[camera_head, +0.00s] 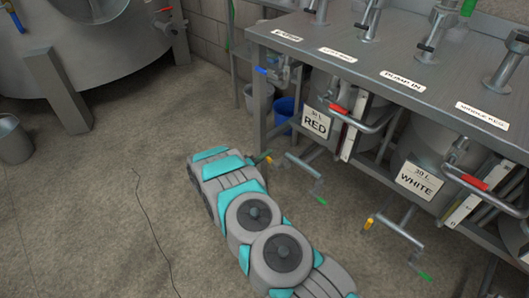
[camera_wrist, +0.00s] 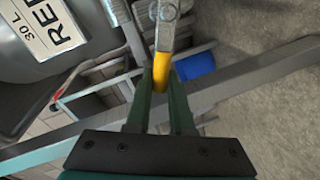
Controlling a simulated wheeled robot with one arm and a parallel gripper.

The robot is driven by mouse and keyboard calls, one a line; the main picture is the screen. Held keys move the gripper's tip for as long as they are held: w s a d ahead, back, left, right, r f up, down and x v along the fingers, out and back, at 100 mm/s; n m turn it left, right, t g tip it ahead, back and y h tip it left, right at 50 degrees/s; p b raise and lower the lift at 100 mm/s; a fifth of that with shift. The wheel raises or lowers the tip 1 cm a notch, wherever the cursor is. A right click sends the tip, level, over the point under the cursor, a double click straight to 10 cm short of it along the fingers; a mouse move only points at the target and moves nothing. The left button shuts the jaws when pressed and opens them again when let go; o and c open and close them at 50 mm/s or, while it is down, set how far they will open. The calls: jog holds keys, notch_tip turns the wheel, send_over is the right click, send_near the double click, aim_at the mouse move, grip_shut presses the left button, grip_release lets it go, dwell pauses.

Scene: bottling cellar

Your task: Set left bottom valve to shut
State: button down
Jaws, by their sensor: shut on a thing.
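The left bottom valve is a grey metal pipe fitting (camera_head: 303,164) under the keg labelled RED (camera_head: 316,122). Its outlet end has a green tip (camera_head: 321,201). My gripper (camera_head: 264,158) reaches its left end, low beside the bench. In the wrist view my gripper (camera_wrist: 160,85) has its two dark green fingers closed around a yellow handle (camera_wrist: 161,68), which hangs from the grey metal fitting (camera_wrist: 167,14). The fingers hide part of the handle. I cannot tell from these views whether the valve is open or shut.
A similar valve with a yellow handle (camera_head: 369,223) sits to the right under the keg labelled WHITE (camera_head: 417,180). The metal bench leg (camera_head: 258,105) and a blue bucket (camera_head: 284,110) are close behind my gripper.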

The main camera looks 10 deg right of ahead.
jog(key=shift+w+a+f+n, duration=0.15)
jog(key=shift+w+f+n, duration=0.05)
jog(key=shift+f+n, duration=0.45)
jog(key=shift+f+n+g+h+b, duration=0.3)
jog(key=shift+f+n+g+b, duration=0.2)
jog(key=shift+f+n+b, duration=0.5)
jog(key=shift+r+n, duration=0.2)
jog(key=shift+n, duration=0.05)
jog(key=c, duration=0.8)
grip_release()
jog(key=shift+a, duration=0.1)
jog(key=v, duration=0.7)
jog(key=shift+s+a, duration=0.25)
jog(key=shift+r, duration=0.1)
